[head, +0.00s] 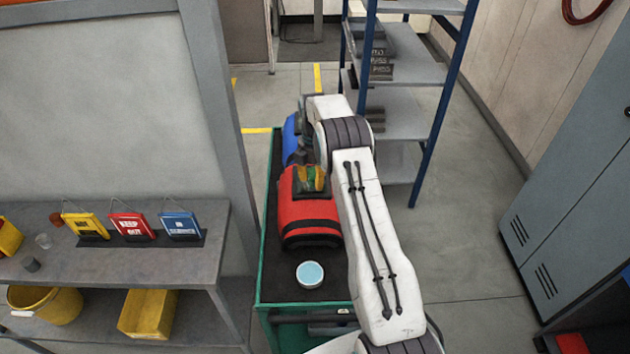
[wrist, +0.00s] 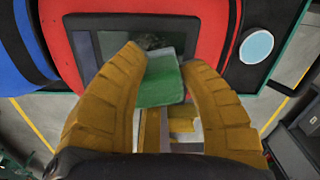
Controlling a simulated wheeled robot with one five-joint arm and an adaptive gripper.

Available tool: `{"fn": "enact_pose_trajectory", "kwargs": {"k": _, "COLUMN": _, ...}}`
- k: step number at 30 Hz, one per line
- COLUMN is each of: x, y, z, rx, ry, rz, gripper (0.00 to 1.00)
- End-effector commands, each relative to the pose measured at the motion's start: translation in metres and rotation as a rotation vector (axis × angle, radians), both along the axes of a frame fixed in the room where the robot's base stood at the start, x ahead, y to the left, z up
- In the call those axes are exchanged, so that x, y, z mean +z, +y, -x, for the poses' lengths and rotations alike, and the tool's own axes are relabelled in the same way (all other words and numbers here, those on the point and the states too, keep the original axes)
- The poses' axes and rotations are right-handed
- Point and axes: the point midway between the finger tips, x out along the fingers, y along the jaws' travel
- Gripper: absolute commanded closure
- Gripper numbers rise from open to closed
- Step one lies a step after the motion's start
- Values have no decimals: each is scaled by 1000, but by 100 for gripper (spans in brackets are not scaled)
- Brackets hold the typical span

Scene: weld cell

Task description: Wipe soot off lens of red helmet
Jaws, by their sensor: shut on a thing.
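The red helmet (head: 308,208) sits on the dark top of a green-edged cart, with its dark lens facing up. In the wrist view the red helmet (wrist: 208,24) fills the upper middle, and its lens (wrist: 112,45) shows grey with a dark sooty patch (wrist: 150,41). My gripper (wrist: 160,62) has its yellow fingers closed on a green pad (wrist: 160,82). The pad is over the lens by the dark patch; I cannot tell whether it touches. In the head view my gripper (head: 311,178) is above the lens, and my arm hides the helmet's right side.
A blue helmet (head: 291,138) is behind the red one on the cart (head: 262,262). A round tin with a light blue top (head: 310,274) stands in front. A shelf rack (head: 405,110) is behind right; a bench with signs (head: 130,240) is left.

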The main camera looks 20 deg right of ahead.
Motion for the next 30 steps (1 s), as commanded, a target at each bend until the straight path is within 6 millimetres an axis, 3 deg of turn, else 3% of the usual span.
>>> {"fn": "enact_pose_trajectory", "kwargs": {"k": 14, "x": -5, "y": -5, "z": -10, "rx": 0, "ry": 1, "rz": 0, "gripper": 94}}
{"fn": "enact_pose_trajectory", "kwargs": {"k": 30, "x": -11, "y": 9, "z": 23, "rx": 0, "ry": 9, "rz": -2, "gripper": 94}}
